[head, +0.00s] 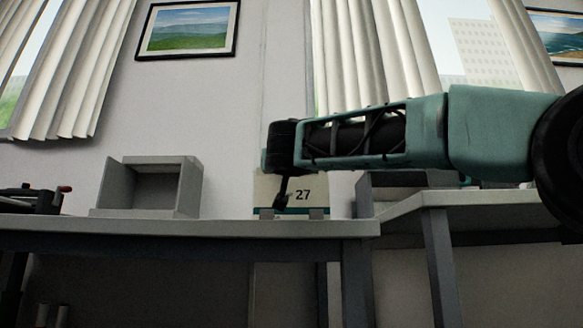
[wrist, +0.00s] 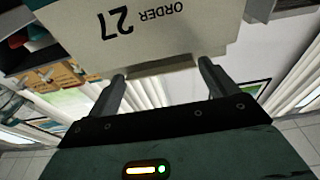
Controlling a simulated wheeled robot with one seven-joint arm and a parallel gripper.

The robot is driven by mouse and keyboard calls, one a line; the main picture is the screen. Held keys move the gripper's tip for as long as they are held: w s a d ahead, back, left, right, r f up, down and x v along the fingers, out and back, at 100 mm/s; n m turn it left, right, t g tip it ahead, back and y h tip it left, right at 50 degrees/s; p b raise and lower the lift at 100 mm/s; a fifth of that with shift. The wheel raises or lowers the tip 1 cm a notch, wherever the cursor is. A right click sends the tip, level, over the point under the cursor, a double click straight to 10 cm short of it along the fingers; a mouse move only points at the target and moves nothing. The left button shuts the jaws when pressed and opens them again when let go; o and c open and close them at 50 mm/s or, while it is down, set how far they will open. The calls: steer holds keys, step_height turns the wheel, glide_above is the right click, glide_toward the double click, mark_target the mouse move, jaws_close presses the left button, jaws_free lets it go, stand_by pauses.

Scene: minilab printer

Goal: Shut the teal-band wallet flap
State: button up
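The wallet is a pale cream panel printed "27" (head: 317,187), with a teal band along its bottom edge, standing on the grey table in the head view. In the wrist view the wallet (wrist: 165,35) appears upside down, printed "ORDER 27", and fills the upper middle. My gripper (head: 282,200) hangs in front of the wallet's left part in the head view and hides some of it. In the wrist view my gripper (wrist: 162,70) has its two fingers apart, with the panel's edge near the tips. I cannot tell whether they touch it. The flap's angle is unclear.
A grey open-fronted box (head: 192,190) stands on the table (head: 190,229) left of the wallet. A dark device (head: 30,202) sits at the far left. A second grey table (head: 440,201) is on the right under my arm. Table space between box and wallet is clear.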

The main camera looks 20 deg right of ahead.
steer(key=shift+o, duration=0.9)
steer(key=p+v, duration=0.3)
steer(key=v, duration=1.4)
steer(key=shift+s, duration=0.25)
